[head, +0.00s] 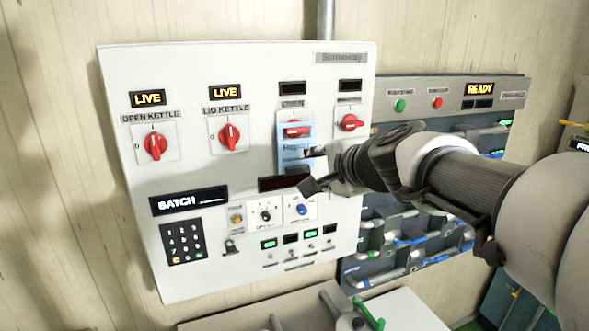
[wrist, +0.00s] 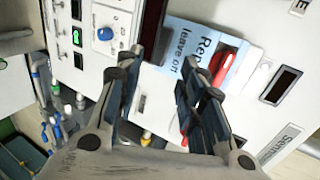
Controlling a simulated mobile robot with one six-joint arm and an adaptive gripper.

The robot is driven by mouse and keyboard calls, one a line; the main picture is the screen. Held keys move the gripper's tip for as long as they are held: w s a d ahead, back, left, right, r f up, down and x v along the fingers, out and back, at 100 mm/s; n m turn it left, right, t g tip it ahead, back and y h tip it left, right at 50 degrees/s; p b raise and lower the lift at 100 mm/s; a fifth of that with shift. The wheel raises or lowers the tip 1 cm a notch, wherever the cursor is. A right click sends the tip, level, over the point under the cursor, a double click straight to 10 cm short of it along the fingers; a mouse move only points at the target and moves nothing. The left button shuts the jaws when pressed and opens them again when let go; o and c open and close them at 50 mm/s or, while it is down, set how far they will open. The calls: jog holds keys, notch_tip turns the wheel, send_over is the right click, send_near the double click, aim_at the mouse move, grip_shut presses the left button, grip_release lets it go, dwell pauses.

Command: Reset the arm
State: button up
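My gripper (head: 314,170) is in front of the white control panel (head: 190,85), beside the lower middle of its upper switch row. In the wrist view my gripper (wrist: 157,75) has its two fingers apart, with panel face showing between them and nothing held. A light blue tag (head: 297,156) hangs over the third red rotary switch (head: 297,129). I cannot tell whether the finger touches the tag.
Red switches stand at open kettle (head: 156,146), lid kettle (head: 229,136) and the far right (head: 350,122). A keypad (head: 184,241) and small knobs sit below. A grey unit (head: 455,85) with a READY display and piping is behind my arm. A bench lies below.

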jog(key=v, duration=0.9)
jog(key=s+d+f+n+g+h+b, duration=0.1)
jog(key=s+d+f+n+g+h, duration=0.1)
jog(key=s+f+n+g, duration=0.2)
jog(key=s+d+f+n+g+h+b, duration=0.1)
jog(key=s+f+n, duration=0.9)
jog(key=s+f, duration=1.1)
jog(key=d+g+h, duration=0.1)
jog(key=d+g, duration=0.1)
jog(key=shift+f+g+h, duration=0.3)
jog(key=shift+f+g, duration=0.1)
jog(key=shift+s+a, duration=0.15)
jog(key=shift+s, duration=0.05)
